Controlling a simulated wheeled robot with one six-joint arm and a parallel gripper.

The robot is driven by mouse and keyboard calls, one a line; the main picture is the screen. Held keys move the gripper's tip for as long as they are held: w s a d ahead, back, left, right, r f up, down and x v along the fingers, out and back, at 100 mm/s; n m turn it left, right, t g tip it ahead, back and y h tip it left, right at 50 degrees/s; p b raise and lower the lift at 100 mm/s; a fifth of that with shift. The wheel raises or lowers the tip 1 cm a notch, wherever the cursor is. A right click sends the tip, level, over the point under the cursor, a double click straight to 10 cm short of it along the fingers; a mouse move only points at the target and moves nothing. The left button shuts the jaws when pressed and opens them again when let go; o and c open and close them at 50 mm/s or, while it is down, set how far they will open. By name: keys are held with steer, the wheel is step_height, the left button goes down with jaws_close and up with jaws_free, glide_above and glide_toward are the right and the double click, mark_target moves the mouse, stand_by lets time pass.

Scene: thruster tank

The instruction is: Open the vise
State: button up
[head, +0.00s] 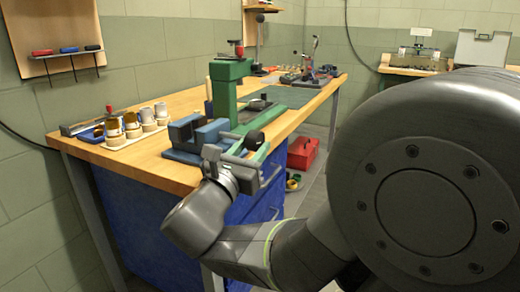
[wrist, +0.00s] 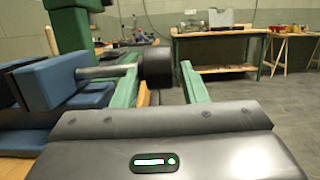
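The blue vise (head: 185,133) stands on the wooden bench near its front edge. In the wrist view its blue jaw (wrist: 50,82) is at the left, and a metal rod runs from it to a dark round knob (wrist: 157,67). The knob also shows in the head view (head: 255,140). My gripper (head: 258,147) is open, with green fingers. In the wrist view (wrist: 160,80) the fingers stand on either side of the knob, with gaps visible; I cannot tell whether the knob lies fully between the tips. The exact jaw gap is hard to see.
A green press (head: 228,85) stands close behind the vise. A rack of jars and brushes (head: 135,128) is at the bench's left end. A red toolbox (head: 303,152) is on the floor beyond the bench. Another workbench (wrist: 215,32) stands across open floor.

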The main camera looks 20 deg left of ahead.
steer(key=shift+o, duration=0.5)
steer(key=shift+d, duration=0.25)
steer(key=shift+a, duration=0.1)
steer(key=shift+a, duration=0.1)
steer(key=shift+s+a, duration=0.1)
steer(key=shift+s, duration=0.35)
steer(key=d+p+v, duration=0.1)
steer(key=p+v, duration=0.1)
steer(key=v, duration=1)
steer(key=shift+s+a+f, duration=0.15)
steer(key=shift+s+a, duration=0.25)
